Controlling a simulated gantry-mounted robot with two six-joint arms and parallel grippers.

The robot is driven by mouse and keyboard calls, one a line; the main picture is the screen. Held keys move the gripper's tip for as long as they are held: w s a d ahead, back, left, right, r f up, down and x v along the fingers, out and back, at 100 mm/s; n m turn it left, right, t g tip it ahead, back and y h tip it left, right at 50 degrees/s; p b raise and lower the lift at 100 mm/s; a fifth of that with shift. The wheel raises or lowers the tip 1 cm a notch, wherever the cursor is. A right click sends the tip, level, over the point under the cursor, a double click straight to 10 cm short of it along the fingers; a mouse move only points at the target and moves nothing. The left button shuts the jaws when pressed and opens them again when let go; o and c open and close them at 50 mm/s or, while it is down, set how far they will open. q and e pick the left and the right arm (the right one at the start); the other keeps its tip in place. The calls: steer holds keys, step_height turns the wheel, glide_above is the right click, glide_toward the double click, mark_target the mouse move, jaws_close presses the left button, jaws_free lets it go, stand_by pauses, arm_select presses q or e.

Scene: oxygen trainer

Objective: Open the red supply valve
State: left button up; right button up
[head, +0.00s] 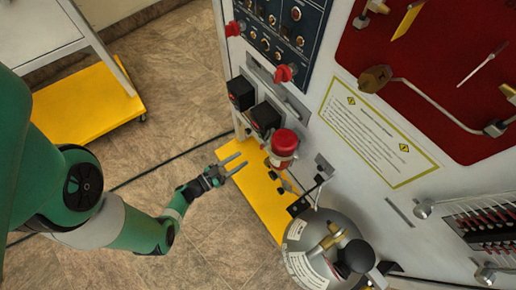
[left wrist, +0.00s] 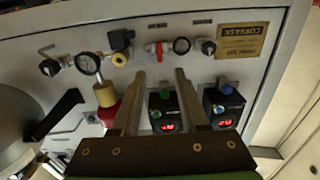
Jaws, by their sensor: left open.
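I cannot tell for certain which is the supply valve. In the left wrist view a small red valve handle (left wrist: 151,47) sits on the panel, beyond the fingertips. My left gripper (head: 240,164) is open and empty, left of a red-capped cylinder (head: 284,145) and below the handles, touching nothing that I can see. Its two fingers (left wrist: 157,72) point at the panel, apart. My right gripper is not in view.
Two black boxes with red displays (left wrist: 167,122) (left wrist: 225,106) stand near the fingers. A gauge (left wrist: 87,63) with brass fittings is on the left. A grey tank (head: 318,250) stands at the front on a yellow base (head: 262,203).

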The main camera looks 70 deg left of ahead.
mark_target(261, 147)
arm_select(q)
steer(key=b+x, duration=0.3)
steer(key=x, duration=0.5)
steer(key=shift+w, duration=0.3)
steer(key=shift+a+f, duration=0.1)
jaws_close()
